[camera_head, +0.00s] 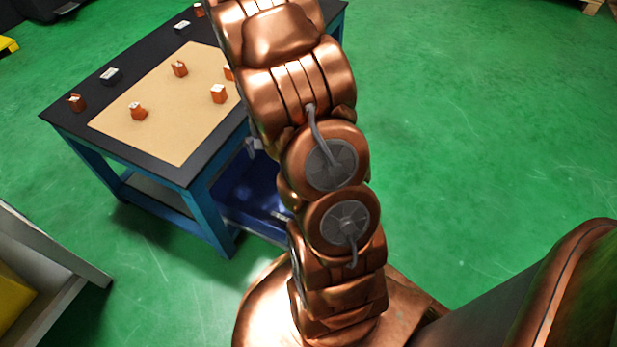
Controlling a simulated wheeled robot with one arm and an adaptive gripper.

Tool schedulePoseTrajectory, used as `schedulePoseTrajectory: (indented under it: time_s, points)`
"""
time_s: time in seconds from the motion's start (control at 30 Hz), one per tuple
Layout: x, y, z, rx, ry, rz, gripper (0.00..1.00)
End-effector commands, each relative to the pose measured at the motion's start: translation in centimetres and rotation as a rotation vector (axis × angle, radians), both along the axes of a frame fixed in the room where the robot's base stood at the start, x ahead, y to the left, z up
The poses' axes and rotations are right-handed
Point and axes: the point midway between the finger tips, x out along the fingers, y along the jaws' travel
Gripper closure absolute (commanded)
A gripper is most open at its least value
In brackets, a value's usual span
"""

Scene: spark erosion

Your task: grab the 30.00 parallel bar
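A table (62,121) with a black top and blue legs stands at the left, with a tan mat (140,84) on it. A dark block with a light top (110,76) and a similar one (182,26) lie on the black border. Their markings are too small to read, so I cannot tell which is the 30.00 parallel bar. My gripper is out of view; my arm covers the table's right part.
A blue bin (250,190) sits low under the table, partly behind my arm. A grey-white shelf or cabinet (50,240) with something yellow inside stands at lower left. The green floor (470,120) to the right is clear. A pallet corner (592,5) shows at top right.

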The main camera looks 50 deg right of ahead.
Motion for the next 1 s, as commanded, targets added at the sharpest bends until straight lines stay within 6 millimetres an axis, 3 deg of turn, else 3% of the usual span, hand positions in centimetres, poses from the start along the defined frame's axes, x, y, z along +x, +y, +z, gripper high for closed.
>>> schedulePoseTrajectory:
  time_s: [0.3,0.6,0.8,1.0]
  points:
    - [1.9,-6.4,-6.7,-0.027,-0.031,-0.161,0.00]
    - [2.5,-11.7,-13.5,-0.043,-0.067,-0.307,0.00]
    - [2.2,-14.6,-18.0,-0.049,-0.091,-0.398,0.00]
    - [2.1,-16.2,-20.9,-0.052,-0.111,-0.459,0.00]
